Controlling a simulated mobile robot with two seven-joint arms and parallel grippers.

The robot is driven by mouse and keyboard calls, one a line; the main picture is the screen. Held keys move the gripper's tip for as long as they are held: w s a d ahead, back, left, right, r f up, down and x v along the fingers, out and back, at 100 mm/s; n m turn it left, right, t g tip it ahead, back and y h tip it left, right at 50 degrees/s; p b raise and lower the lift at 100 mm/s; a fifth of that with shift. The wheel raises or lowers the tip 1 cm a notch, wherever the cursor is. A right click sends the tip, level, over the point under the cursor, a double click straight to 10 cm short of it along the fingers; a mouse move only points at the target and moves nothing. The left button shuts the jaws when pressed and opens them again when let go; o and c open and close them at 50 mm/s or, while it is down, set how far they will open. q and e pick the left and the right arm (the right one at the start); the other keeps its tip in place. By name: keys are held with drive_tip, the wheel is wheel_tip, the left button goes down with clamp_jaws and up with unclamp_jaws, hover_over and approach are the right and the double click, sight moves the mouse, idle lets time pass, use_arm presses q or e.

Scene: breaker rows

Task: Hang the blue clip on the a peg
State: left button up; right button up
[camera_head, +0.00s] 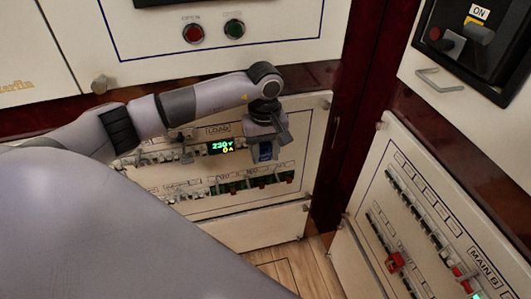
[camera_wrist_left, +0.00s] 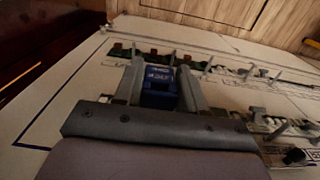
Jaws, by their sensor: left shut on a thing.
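The blue clip (camera_wrist_left: 159,88) sits between the two fingers of my left gripper (camera_wrist_left: 162,75) in the left wrist view. The gripper is shut on it. In the head view my left gripper (camera_head: 266,140) is in front of the right part of the load panel (camera_head: 310,130), with the blue clip (camera_head: 265,151) below its wrist. Several small pegs stick out of the panel; one peg (camera_wrist_left: 207,62) shows just right of the clip in the wrist view. I cannot read which peg is labelled a. My right gripper is not in view.
The panel has a lit display (camera_head: 222,146) and rows of breakers. A second breaker panel (camera_head: 430,195) stands at the right, with a red clip (camera_head: 394,262) on it. Red (camera_head: 194,33) and green (camera_head: 234,29) buttons are above. Wooden floor (camera_head: 290,268) lies below.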

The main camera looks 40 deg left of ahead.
use_arm(q)
drive_tip(key=shift+w+a+b, duration=0.8)
drive_tip(key=shift+w+a, duration=0.15)
drive_tip(key=shift+a, duration=0.2)
drive_tip(key=o, duration=1.1)
wheel_tip(320, 180, up, 7)
drive_tip(key=shift+r+p, duration=0.1)
drive_tip(key=shift+p, duration=0.25)
